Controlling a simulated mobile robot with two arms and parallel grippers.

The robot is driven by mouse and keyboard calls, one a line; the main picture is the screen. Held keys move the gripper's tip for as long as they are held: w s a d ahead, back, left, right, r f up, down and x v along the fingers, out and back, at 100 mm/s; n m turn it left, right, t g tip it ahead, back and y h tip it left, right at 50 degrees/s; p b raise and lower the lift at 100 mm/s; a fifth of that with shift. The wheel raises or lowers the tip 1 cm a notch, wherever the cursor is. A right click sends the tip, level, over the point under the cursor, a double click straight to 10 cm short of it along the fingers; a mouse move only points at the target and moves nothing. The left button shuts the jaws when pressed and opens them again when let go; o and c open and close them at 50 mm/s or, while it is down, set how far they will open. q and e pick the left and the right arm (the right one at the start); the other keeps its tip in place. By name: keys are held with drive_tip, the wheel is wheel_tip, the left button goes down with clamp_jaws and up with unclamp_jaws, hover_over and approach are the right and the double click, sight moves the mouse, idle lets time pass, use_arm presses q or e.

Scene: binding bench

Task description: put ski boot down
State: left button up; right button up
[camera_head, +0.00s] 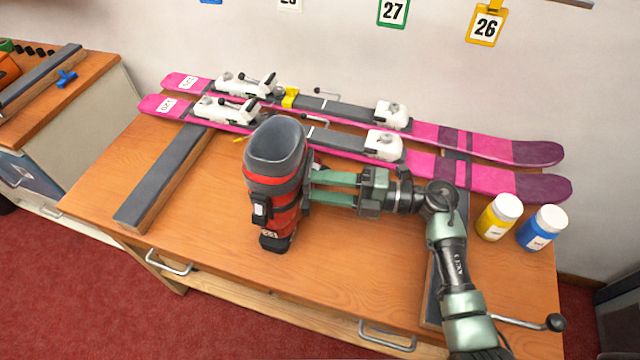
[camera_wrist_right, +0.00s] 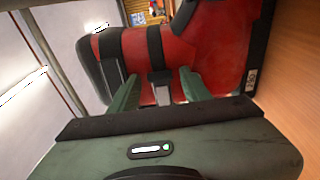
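The ski boot (camera_head: 272,180), red and dark grey with a black buckle, stands upright on or just above the wooden bench (camera_head: 330,265); contact under its sole is unclear. My right gripper (camera_head: 313,186) reaches it from the right, its two green fingers apart at the side of the boot. In the right wrist view, the boot (camera_wrist_right: 210,50) fills the area beyond the fingers (camera_wrist_right: 160,85). A black strap runs between the fingers, with red showing on both sides. Whether the fingers press on the boot cannot be made out. My left gripper is not in view.
Two pink skis (camera_head: 490,178) with white bindings lie along the back of the bench. A dark-topped wooden bar (camera_head: 165,180) lies left of the boot. A yellow bottle (camera_head: 498,218) and a blue bottle (camera_head: 542,229) stand at the right. The bench front is clear.

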drive_tip(key=shift+r, duration=0.1)
drive_tip(key=s+d, duration=0.1)
drive_tip(key=d, duration=0.6)
drive_tip(key=shift+d, duration=0.2)
drive_tip(key=shift+s, duration=0.1)
idle(1.1)
